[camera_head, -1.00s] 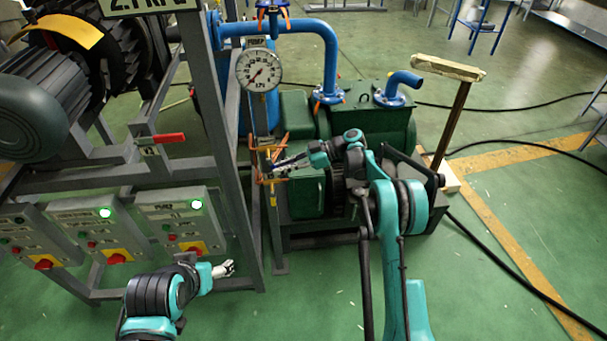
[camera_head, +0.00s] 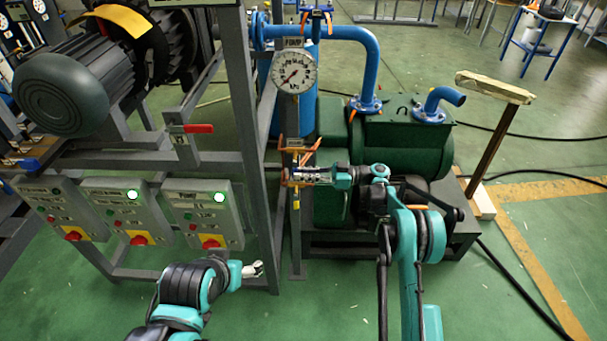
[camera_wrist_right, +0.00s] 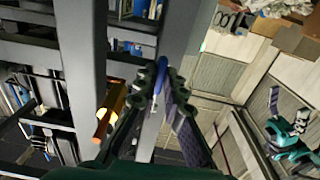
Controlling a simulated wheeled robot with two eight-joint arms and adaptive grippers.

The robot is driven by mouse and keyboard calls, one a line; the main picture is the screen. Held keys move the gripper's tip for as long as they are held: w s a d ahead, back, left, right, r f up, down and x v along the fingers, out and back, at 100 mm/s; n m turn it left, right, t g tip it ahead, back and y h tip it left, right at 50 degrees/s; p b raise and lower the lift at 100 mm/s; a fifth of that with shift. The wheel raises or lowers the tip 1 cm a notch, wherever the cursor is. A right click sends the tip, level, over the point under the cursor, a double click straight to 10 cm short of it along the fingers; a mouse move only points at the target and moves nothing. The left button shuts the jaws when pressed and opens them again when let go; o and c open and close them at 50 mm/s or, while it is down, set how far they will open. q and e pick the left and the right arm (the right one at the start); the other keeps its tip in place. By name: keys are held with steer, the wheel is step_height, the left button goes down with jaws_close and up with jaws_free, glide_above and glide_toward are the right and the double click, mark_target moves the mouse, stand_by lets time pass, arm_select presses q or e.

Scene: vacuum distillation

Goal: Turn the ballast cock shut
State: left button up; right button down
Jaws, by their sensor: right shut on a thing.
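The ballast cock appears to be the small fitting with a blue handle (camera_wrist_right: 161,76) between my right fingers in the right wrist view. In the head view my right gripper (camera_head: 296,177) reaches in from the right to the upright pipe below the round gauge, and its fingers largely hide the cock. The right gripper (camera_wrist_right: 160,88) is shut on the blue handle. I cannot read the handle's exact angle. My left gripper (camera_head: 252,269) is low beside the frame's foot, away from the cock; its finger opening is too small to tell.
The pressure gauge (camera_head: 294,72) stands above the right gripper. A red lever (camera_head: 198,128) is on the grey frame (camera_head: 244,110) to the left. Control boxes (camera_head: 204,214) are at lower left. The green pump (camera_head: 403,145) and blue pipe (camera_head: 348,36) are behind the right arm.

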steer(key=c, duration=1.6)
jaws_free()
steer(key=d, duration=1.2)
steer(key=shift+w+f, duration=0.15)
steer(key=shift+w, duration=0.05)
